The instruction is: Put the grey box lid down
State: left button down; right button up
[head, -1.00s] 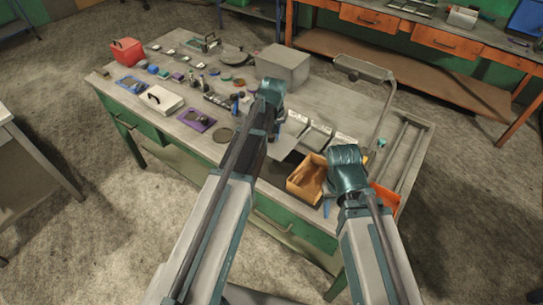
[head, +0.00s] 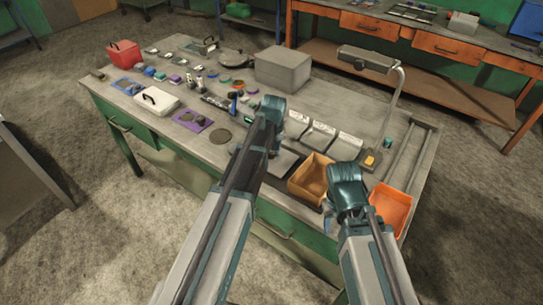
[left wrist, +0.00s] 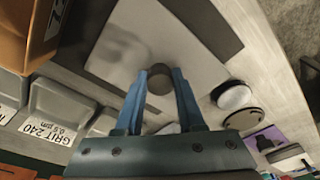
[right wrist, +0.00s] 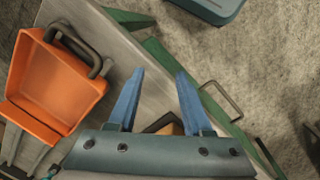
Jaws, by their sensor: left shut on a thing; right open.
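The grey lid (left wrist: 135,45) is a flat light-grey plate with a round dark knob (left wrist: 158,84). My left gripper (left wrist: 160,73) is shut on the knob, one blue finger on each side. In the head view the lid (head: 284,163) shows partly behind my left arm, low over the front part of the bench. I cannot tell whether it touches the surface. A dark grey patch (left wrist: 212,25) shows beyond its edge. My right gripper (right wrist: 155,75) is open and empty near the bench's front edge.
A tan bin (head: 310,180) stands right of the lid, with white labelled bins (head: 318,136) behind. A large grey box (head: 283,70) stands farther back.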

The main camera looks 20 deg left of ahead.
aim_at(272, 162)
pick_arm(q)
jog(key=shift+f, duration=0.15)
jog(key=c, duration=0.5)
grip_release()
jog(key=shift+r, duration=0.25)
notch_tip(272, 162, up, 12)
jog(key=s+p, duration=0.2)
jog(key=p, duration=1)
jog(key=s+d+m, duration=0.3)
jog(key=s+d, duration=0.1)
jog(key=s, duration=0.3)
jog(key=s+d+m+g, duration=0.1)
jog(key=s+d+m, duration=0.2)
jog(key=s, duration=0.4)
jog(key=s+d+m, duration=0.2)
jog(key=s+d, duration=0.4)
jog(key=s, duration=0.2)
jog(key=shift+d+f+m+g, duration=0.1)
jog(key=shift+f+m+g, duration=0.05)
jog(key=shift+m+g, duration=0.25)
